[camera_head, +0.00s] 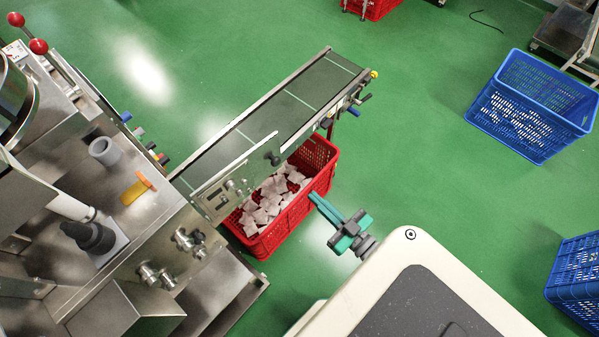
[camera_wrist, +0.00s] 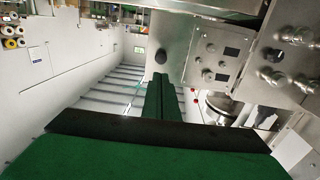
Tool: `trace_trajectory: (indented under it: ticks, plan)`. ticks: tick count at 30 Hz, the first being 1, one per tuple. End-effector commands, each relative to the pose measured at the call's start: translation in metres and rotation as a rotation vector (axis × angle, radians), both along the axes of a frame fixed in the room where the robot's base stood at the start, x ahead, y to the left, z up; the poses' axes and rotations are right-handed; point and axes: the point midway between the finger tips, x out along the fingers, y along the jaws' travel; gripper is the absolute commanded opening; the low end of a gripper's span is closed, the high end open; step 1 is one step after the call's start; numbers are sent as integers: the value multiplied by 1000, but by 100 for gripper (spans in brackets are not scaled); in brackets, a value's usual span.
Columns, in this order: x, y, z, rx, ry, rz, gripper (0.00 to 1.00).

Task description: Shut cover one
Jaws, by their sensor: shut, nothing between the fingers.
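My gripper (camera_head: 313,197) is green and shut, with nothing between its fingers. In the head view it points up and left, and in the picture it lies just right of the red crate. In the wrist view its closed fingers (camera_wrist: 163,82) point away from the camera, below and left of a steel panel with knobs (camera_wrist: 216,58). The steel packing machine (camera_head: 150,245) fills the left of the head view. I cannot tell which part is cover one, or whether it is open. Bars with red knobs (camera_head: 38,46) stand at the machine's upper left.
A conveyor (camera_head: 300,95) runs up and right from the machine. The red crate (camera_head: 327,172) with white teabags stands by the conveyor's near side. A blue crate (camera_head: 535,72) stands at upper right, another (camera_head: 580,275) at the right edge. Green floor (camera_head: 440,170) between is clear.

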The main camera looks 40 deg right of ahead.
Motion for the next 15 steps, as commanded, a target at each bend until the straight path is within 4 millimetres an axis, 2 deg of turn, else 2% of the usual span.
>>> trace_trajectory:
  ticks: [5,15]
  plan:
    - [24,1,0,3,-3,1,0]
    - [87,0,0,2,-2,1,0]
